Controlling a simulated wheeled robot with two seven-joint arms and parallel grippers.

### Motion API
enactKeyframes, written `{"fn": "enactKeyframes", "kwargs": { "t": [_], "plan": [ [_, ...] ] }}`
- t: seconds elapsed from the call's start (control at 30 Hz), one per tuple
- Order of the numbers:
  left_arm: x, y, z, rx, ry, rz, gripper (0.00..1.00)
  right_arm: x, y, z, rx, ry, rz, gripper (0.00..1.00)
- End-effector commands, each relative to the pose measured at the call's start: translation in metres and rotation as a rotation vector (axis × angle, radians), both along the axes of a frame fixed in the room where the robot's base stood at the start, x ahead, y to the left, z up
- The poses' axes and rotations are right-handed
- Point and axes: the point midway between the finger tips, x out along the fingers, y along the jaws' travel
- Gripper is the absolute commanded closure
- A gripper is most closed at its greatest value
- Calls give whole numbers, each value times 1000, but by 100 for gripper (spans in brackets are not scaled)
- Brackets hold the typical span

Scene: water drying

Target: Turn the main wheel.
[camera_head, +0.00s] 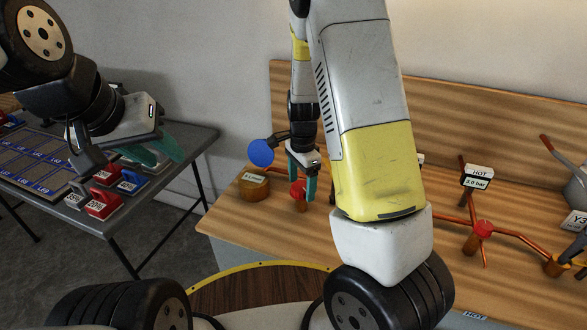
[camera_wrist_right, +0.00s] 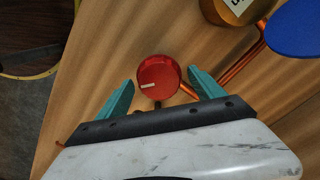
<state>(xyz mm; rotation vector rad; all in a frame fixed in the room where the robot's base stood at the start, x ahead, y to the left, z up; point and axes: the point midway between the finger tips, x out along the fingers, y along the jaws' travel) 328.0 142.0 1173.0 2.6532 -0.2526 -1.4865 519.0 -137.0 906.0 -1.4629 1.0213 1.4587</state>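A round red wheel (camera_head: 298,190) with a white mark stands on the wooden bench at the end of copper piping. It also shows in the right wrist view (camera_wrist_right: 158,72). My right gripper (camera_head: 302,184) is open over it, with one teal finger on each side. In the right wrist view small gaps show between wheel and fingers (camera_wrist_right: 161,92). A second red wheel (camera_head: 483,228) sits further right on the pipes. No label naming a main wheel is readable. My left gripper (camera_head: 152,148) hangs over the grey table; its finger gap is unclear.
A blue disc (camera_head: 261,153) and a brass cylinder with a label (camera_head: 254,187) stand left of the near red wheel. A "HOT 3.0 bar" sign (camera_head: 477,177) stands right. The grey table (camera_head: 143,204) holds several red and blue tagged items. My right arm hides the bench's middle.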

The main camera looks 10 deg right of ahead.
Motion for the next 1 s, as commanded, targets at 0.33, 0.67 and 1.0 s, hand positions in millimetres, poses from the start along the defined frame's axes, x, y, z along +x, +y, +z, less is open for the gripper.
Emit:
{"fn": "enactKeyframes", "kwargs": {
  "t": [0.33,0.67,1.0],
  "plan": [
    [0,0,0,0,0,0,64,-1,0,2,0,2,1,21],
    [0,0,0,0,0,0,64,0,1,53,2,-2,1,21],
    [0,0,0,0,0,0,64,-1,0,78,-1,3,0,21]
  ]
}}
